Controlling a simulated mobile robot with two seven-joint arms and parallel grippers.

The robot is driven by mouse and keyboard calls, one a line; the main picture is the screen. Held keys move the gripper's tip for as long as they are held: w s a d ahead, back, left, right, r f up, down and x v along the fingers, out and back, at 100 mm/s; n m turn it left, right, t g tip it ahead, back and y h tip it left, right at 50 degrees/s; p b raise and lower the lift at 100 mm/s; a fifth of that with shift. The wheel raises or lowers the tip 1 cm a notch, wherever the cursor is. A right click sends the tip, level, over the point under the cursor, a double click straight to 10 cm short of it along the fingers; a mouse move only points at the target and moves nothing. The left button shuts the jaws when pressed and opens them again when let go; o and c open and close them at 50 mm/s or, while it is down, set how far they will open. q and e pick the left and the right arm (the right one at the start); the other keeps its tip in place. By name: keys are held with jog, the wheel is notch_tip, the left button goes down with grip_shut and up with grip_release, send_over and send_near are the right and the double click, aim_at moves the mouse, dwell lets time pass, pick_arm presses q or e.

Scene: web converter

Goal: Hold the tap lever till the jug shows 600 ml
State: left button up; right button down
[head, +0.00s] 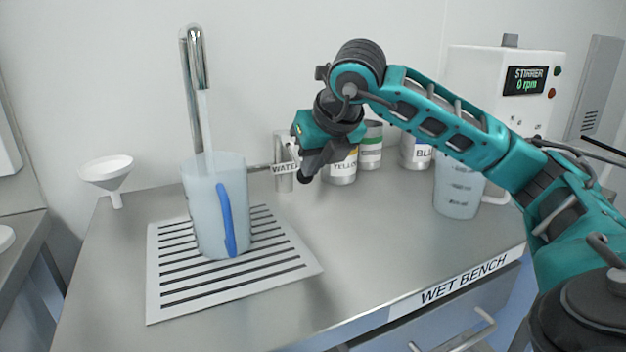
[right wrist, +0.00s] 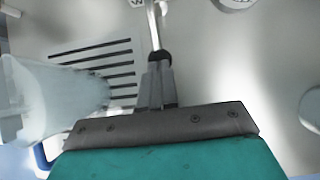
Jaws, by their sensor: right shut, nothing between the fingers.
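The clear jug (head: 205,220) with a blue handle stands upright on the slotted drain plate, under the tall curved metal tap spout (head: 195,75). A pale stream of water (head: 205,125) runs from the spout into the jug. The jug's scale and water level cannot be read. The tap's metal lever (right wrist: 153,25), with a black knob (right wrist: 160,57), shows in the right wrist view. My right gripper (head: 308,172) is shut and empty, its fingertips at the knob, seemingly touching it. The fingers also show in the right wrist view (right wrist: 157,68). My left gripper is out of view.
The drain plate (head: 165,305) lies on the steel bench. A white funnel (head: 107,172) stands at the left. Paint cans, including a yellow-labelled one (head: 343,170), stand behind my right gripper. A second jug (head: 458,190) and the stirrer box (head: 490,75) are at the right.

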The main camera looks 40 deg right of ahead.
jog(key=f+t+b, duration=0.1)
jog(key=b, duration=0.1)
jog(key=shift+f+b, duration=0.4)
pick_arm(q)
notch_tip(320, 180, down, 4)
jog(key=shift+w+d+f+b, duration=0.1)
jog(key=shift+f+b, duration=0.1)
jog(key=shift+b, duration=0.3)
pick_arm(e)
jog(key=shift+t, duration=0.3)
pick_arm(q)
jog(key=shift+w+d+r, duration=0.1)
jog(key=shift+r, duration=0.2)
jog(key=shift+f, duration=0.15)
pick_arm(e)
jog(key=shift+f, duration=0.1)
dwell(5.8)
